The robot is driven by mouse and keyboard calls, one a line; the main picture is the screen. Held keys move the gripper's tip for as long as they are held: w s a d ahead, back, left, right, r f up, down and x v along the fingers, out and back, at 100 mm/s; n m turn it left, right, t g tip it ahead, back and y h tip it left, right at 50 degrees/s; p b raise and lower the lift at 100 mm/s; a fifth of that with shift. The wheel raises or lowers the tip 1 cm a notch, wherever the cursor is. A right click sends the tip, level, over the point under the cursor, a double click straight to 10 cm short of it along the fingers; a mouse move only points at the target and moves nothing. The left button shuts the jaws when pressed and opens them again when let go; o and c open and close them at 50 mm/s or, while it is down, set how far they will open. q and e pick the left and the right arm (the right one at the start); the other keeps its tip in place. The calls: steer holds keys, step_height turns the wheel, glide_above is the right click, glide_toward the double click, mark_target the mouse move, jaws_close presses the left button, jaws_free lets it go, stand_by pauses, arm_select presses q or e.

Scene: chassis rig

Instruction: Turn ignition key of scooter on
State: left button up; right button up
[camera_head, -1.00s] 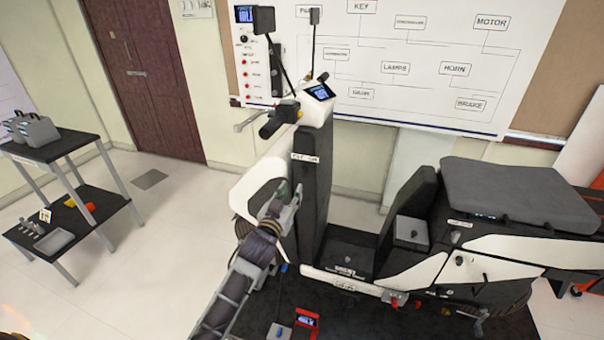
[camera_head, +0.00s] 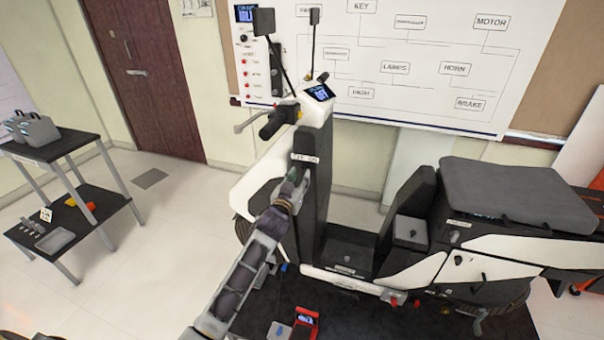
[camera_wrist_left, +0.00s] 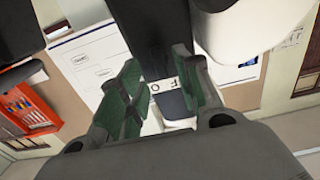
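The scooter (camera_head: 318,205) stands side-on with its handlebar at the upper left. On its dark front column is a small white OFF/ON label (camera_head: 304,158), which also shows in the left wrist view (camera_wrist_left: 164,86). I cannot make out the ignition key; my gripper covers the area just below the label. My left gripper (camera_head: 298,178) is at the column, right under the label. In the left wrist view its green-padded fingers (camera_wrist_left: 157,88) stand apart on either side of the label, with no object seen held between them. My right gripper is not in view.
A wiring board (camera_head: 400,62) hangs behind the scooter. The black handlebar grip (camera_head: 275,122) and brake lever are above my left gripper. A dark two-tier table (camera_head: 60,150) stands at the left. A red item (camera_head: 305,322) lies on the dark mat below.

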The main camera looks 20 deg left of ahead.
mark_target(303, 172)
arm_select(q)
steer(key=shift+w, duration=1.7)
jaws_close()
